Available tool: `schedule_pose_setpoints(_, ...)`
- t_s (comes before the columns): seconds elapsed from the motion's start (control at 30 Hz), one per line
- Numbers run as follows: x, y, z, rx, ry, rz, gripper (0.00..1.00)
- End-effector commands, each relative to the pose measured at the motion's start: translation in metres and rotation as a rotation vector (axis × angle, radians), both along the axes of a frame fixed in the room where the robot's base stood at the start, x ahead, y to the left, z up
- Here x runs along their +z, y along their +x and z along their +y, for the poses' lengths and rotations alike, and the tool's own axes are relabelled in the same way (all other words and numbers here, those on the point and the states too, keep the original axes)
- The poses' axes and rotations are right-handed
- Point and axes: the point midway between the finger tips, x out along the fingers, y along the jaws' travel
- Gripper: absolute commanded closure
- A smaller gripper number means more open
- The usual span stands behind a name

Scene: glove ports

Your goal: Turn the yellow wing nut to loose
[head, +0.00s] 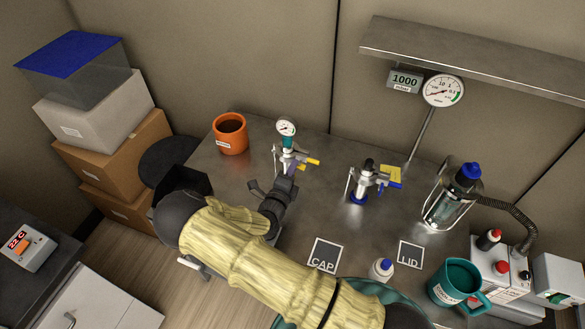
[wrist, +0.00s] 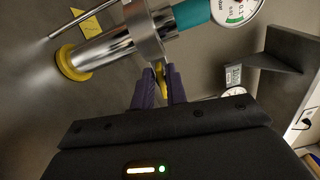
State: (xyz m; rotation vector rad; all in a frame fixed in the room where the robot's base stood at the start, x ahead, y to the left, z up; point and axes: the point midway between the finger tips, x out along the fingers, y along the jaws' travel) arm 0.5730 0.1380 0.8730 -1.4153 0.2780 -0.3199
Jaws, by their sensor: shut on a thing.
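The yellow wing nut (wrist: 161,74) shows as a narrow yellow strip at the metal clamp ring in the wrist view. My gripper (wrist: 160,88) is shut on it, with a purple finger pad on each side. Most of the nut is hidden between the fingers, so its turned position cannot be told. The ring sits on a shiny metal tube (wrist: 102,50) with a yellow base ring (wrist: 68,62). In the head view, my gripper (head: 289,171) reaches this left fitting, which carries a small dial gauge (head: 286,128) on a teal neck.
A similar fitting with blue parts (head: 366,183) stands to the right. An orange mug (head: 230,134) is behind left. A glass vessel (head: 447,200), a teal mug (head: 455,282) and a white bottle (head: 381,270) stand to the right. A metal shelf (head: 470,55) overhangs the back.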

Motion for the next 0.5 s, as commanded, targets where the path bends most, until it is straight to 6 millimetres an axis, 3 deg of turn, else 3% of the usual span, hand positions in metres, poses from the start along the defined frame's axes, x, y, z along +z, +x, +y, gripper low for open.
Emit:
schedule_pose_setpoints(0.2,-0.0012,-0.0004,0.0003,0.0,0.002,0.002,1.0)
schedule_pose_setpoints(0.23,-0.0012,-0.0004,0.0003,0.0,0.002,0.002,0.82)
schedule_pose_setpoints(0.3,-0.0011,-0.0004,0.0002,0.0,0.002,0.002,0.68)
schedule_pose_setpoints(0.33,-0.0011,-0.0004,0.0002,0.0,0.002,0.002,0.64)
schedule_pose_setpoints(0.5,-0.0006,-0.0002,0.0001,0.0,0.003,0.001,0.64)
